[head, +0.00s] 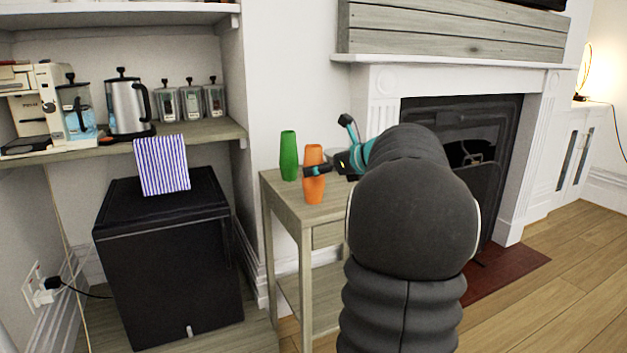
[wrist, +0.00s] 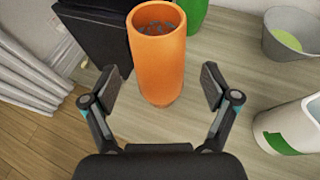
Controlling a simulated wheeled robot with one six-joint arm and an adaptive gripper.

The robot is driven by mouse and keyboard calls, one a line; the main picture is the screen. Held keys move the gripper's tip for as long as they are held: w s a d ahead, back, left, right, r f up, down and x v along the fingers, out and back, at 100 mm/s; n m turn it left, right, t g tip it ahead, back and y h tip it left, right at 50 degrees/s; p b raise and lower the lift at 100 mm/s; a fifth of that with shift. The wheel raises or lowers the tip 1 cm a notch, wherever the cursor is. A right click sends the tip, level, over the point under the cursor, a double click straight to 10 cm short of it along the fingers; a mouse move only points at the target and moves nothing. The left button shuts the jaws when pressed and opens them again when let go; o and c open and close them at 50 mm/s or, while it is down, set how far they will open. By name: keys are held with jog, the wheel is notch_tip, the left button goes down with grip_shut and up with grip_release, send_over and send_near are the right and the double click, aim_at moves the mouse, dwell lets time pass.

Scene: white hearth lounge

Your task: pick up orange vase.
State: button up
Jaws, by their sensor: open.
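The orange vase (head: 314,186) stands upright on a small wooden side table (head: 290,198), near its front left part. In the wrist view the vase (wrist: 158,62) stands between and just beyond the two open fingers of my gripper (wrist: 158,92). Neither finger appears to touch it. In the head view my gripper (head: 318,171) is at the vase's height, with a dark finger across its front. My arm hides the right part of the table.
A green vase (head: 289,156) stands close behind the orange one. In the wrist view a grey bucket-like pot (wrist: 290,36) and a white-and-green container (wrist: 292,128) stand to the right. A black mini fridge (head: 165,260) is left of the table; a white fireplace is behind.

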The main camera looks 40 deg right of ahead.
aim_at(321, 149)
jog(key=shift+x, duration=1.55)
jog(key=c, duration=1.5)
jog(key=shift+r, duration=0.2)
jog(key=shift+c, duration=0.2)
notch_tip(321, 149, up, 4)
jog(key=shift+s+d+r+p, duration=0.15)
jog(key=shift+r+p, duration=0.1)
jog(key=shift+p, duration=0.35)
jog(key=s+d+r+p, duration=0.2)
jog(key=s+d+r, duration=0.3)
jog(key=d, duration=0.5)
jog(key=shift+r, duration=0.6)
jog(key=shift+s, duration=0.1)
